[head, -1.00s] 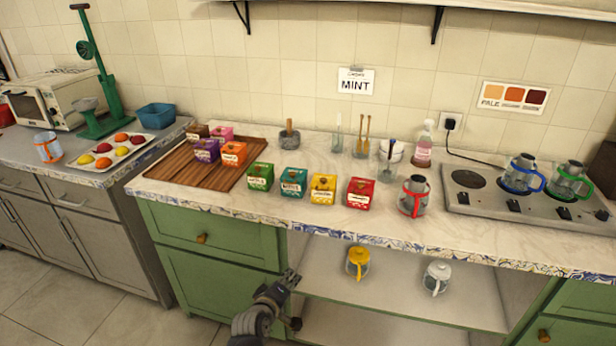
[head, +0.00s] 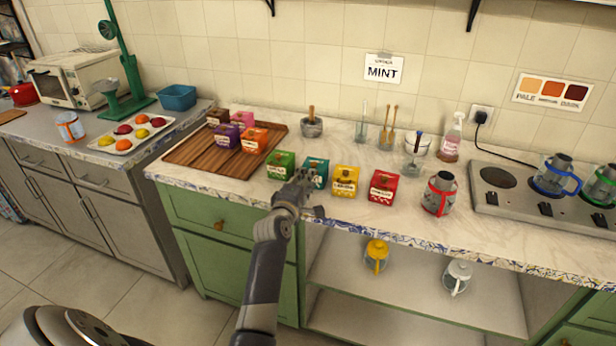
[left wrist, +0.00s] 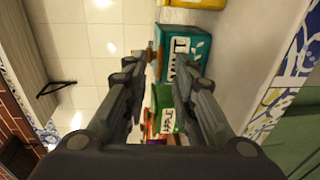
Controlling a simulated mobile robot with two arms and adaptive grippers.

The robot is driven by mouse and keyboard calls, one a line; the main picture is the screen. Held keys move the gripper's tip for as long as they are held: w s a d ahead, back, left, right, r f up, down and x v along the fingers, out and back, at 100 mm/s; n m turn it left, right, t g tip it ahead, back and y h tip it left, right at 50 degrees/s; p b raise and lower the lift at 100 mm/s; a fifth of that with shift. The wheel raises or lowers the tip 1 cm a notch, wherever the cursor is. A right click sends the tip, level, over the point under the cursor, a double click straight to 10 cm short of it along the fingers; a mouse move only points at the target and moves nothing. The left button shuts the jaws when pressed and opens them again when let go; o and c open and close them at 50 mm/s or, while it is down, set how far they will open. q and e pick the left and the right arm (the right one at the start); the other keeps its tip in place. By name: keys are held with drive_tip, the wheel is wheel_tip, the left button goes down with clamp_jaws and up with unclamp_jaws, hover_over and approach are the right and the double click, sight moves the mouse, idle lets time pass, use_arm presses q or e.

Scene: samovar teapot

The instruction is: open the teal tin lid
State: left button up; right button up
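The teal tin (head: 317,168) stands on the counter between the green tin (head: 280,165) and the yellow tin (head: 344,181), its lid on. My left gripper (head: 309,193) is just in front of it and hides part of it. In the left wrist view the teal tin (left wrist: 188,48) has a MINT label, and its brown lid knob (left wrist: 154,57) shows near the fingertips. My left gripper (left wrist: 157,66) is open there, fingers apart, with nothing clearly held. I cannot tell whether a finger touches the tin. My right gripper is not in view.
A red tin (head: 383,187) and a red-banded glass pot (head: 438,194) stand to the right. A wooden board (head: 190,153) with several tins lies to the left. A MINT sign (head: 383,69) hangs on the wall. The open shelf below holds two small pots.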

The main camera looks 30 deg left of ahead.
sight(314, 165)
use_arm(q)
drive_tip(key=shift+x, duration=1.25)
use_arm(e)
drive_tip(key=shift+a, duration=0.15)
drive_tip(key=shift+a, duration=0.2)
use_arm(q)
clamp_jaws()
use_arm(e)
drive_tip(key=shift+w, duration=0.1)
